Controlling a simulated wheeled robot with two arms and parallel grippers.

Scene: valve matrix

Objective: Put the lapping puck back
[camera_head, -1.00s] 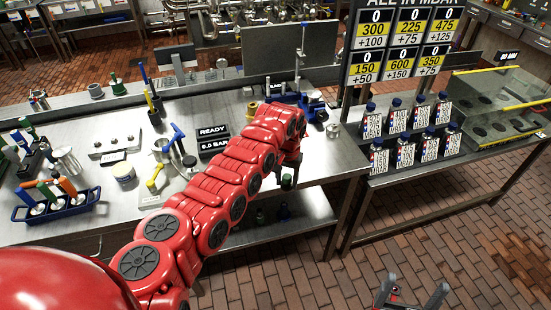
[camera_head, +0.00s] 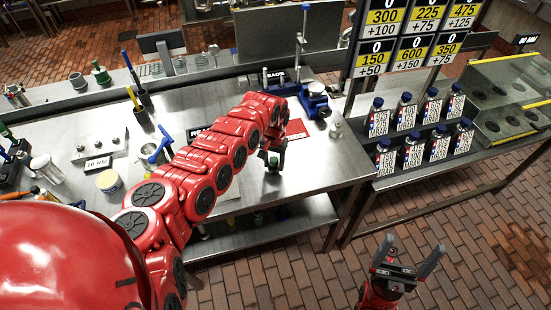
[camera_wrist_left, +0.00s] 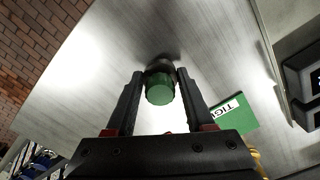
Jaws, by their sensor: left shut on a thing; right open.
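My left gripper (camera_head: 272,166) is shut on the lapping puck, a small green-topped piece with a dark lower part. In the left wrist view the puck (camera_wrist_left: 160,92) sits between the two black fingers (camera_wrist_left: 160,80). I cannot tell whether the puck touches the bench. My right gripper (camera_head: 405,262) is open and empty, over the brick floor in front of the bench.
A blue fixture (camera_head: 315,100) stands at the bench's back right, with a red mat (camera_head: 299,130) before it. A small metal pot (camera_head: 336,131) is near the right edge. A green card (camera_wrist_left: 230,115) lies flat in the wrist view. Several labelled bottles (camera_head: 438,148) stand at right.

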